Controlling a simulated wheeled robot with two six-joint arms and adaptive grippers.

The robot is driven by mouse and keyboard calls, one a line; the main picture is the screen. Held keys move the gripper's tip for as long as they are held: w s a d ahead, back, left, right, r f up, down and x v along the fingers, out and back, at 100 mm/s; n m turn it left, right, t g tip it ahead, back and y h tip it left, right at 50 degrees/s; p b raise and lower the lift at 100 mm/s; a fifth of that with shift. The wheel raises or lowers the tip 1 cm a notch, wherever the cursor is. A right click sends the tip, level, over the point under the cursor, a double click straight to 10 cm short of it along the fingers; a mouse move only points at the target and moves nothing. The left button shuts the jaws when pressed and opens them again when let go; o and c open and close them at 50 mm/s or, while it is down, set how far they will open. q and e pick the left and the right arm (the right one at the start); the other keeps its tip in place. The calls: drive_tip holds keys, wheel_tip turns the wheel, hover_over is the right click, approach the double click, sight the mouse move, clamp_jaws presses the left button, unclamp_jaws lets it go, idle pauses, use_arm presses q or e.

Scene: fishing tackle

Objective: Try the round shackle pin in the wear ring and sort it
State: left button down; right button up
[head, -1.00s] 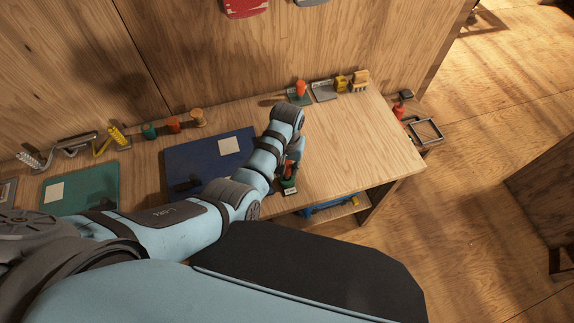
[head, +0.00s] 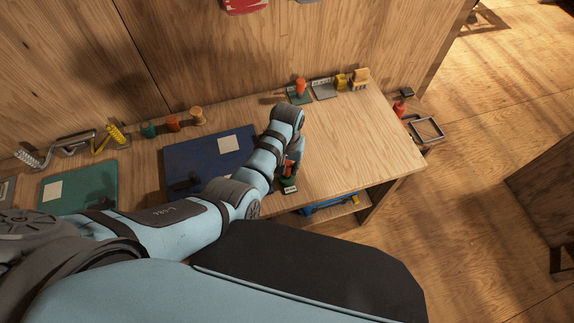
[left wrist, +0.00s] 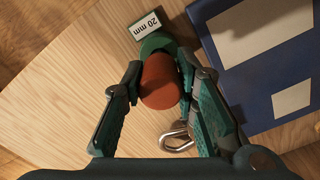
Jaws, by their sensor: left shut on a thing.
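My left gripper (left wrist: 160,80) is shut on an orange round piece, which looks like the round shackle pin (left wrist: 160,82). Its fingers press on both sides of it. A green piece with a white "20 mm" label, which looks like the wear ring (left wrist: 157,43), is right by the orange piece. I cannot tell whether the pin is inside it. In the head view the orange piece (head: 289,167) and green piece (head: 289,182) show near the bench's front edge, partly behind my left arm. A metal shackle (left wrist: 177,138) lies beside the fingers. My right gripper is not in view.
A blue tray (head: 190,155) with a pale label lies left of my left gripper. A green tray (head: 100,175) lies farther left. Small coloured pegs (head: 172,123) and an orange-topped piece (head: 300,86) stand along the back. The bench's right part (head: 360,140) is clear.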

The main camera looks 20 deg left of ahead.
use_arm(q)
drive_tip(key=shift+f+b, duration=0.4)
drive_tip(key=shift+f, duration=0.2)
idle(0.4)
idle(0.8)
wheel_tip(320, 180, up, 5)
drive_tip(key=p, duration=0.5)
drive_tip(key=shift+f, duration=0.1)
drive_tip(key=shift+r, duration=1.15)
